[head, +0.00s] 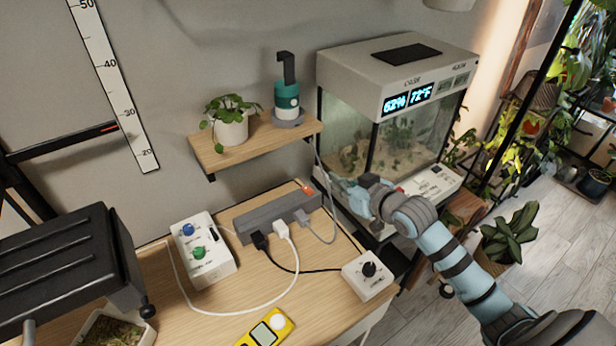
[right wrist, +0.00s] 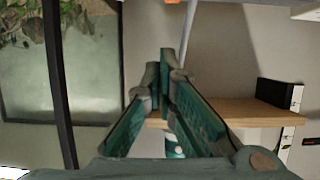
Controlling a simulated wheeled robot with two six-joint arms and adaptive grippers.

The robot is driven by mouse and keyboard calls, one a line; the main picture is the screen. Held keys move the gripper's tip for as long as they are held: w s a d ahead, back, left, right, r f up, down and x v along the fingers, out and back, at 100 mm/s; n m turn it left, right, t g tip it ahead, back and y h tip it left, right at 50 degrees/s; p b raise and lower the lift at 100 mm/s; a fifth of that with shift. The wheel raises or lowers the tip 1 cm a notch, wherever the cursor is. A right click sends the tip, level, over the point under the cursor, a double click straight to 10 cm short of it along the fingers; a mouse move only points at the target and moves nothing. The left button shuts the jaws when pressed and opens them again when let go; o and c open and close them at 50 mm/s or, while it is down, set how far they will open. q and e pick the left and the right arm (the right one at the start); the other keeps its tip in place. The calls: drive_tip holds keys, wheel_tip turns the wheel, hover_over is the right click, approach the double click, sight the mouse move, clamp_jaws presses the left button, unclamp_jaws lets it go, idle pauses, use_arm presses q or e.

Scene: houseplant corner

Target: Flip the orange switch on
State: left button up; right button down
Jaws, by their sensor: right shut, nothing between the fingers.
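The orange switch (head: 308,188) is a small rocker at the far right end of the grey power strip (head: 278,215) on the wooden desk. Its on or off position is too small to tell. My right gripper (head: 342,186) is shut and empty, just right of the switch, apart from it as far as I can tell. In the right wrist view its teal fingers (right wrist: 166,62) are together, and a bit of orange, seemingly the switch, shows at the top edge. My left gripper is not in view.
A glass terrarium (head: 375,150) stands close behind my right gripper. A wooden shelf (head: 250,147) with a potted plant (head: 230,126) juts out above the strip. Plugs and cables, a knob box (head: 368,275) and a white control box (head: 204,250) crowd the desk.

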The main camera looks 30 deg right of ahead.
drive_tip(key=v, duration=0.2)
drive_tip(key=b, duration=0.2)
hover_over(308, 190)
drive_tip(key=s+d, duration=0.1)
drive_tip(key=s, duration=0.2)
wheel_tip(308, 190, down, 4)
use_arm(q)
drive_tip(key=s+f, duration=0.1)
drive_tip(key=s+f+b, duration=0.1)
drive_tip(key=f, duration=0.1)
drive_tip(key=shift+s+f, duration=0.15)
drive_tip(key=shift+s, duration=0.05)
use_arm(e)
wheel_tip(308, 190, down, 4)
drive_tip(key=shift+r, duration=0.15)
